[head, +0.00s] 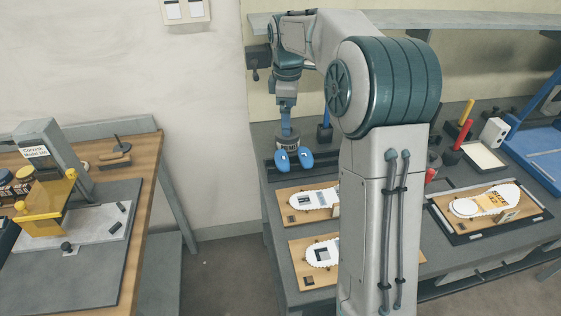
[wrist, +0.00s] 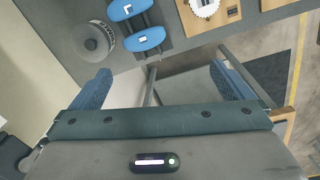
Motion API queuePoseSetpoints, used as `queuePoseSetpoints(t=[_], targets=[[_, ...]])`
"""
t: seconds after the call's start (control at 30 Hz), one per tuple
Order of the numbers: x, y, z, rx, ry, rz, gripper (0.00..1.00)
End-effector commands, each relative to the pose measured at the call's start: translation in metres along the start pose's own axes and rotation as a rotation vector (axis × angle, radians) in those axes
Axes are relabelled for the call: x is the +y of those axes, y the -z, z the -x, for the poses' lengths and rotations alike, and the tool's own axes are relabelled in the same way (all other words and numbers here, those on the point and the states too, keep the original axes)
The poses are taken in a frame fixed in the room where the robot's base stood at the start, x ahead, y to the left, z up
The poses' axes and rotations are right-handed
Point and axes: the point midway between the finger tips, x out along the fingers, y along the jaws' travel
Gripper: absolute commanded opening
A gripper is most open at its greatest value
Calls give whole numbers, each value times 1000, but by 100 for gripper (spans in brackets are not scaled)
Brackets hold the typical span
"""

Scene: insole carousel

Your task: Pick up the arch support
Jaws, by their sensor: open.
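Two blue oval pads sit side by side in a dark rack at the back of the bench. I take them for arch supports, but cannot tell which is meant. In the head view these are the left pad (head: 282,162) and right pad (head: 306,160). In the wrist view the upper pad (wrist: 124,8) and lower pad (wrist: 145,40) show white marks. My gripper (wrist: 160,70) is open and empty, its blue fingers wide apart. The pads lie beyond the fingertips, towards the top of the wrist view, apart from them. My arm hides part of the bench in the head view.
A round labelled canister (head: 288,142) stands right behind the pads. Wooden boards with white insoles (head: 314,199) lie in front. A framed board (head: 487,207) and red and yellow cylinders stand to the right. A separate workbench (head: 110,240) is at left, with floor between.

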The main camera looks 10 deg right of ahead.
Motion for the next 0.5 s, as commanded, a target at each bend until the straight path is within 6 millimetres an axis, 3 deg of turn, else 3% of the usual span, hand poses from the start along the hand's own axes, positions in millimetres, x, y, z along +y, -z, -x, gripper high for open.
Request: queuePoseSetpoints(t=[0.03,0.2,0.5], targets=[[14,2,-17,3,16,49,100],[43,5,-45,14,48,193,100],[54,6,-76,21,68,265,100]])
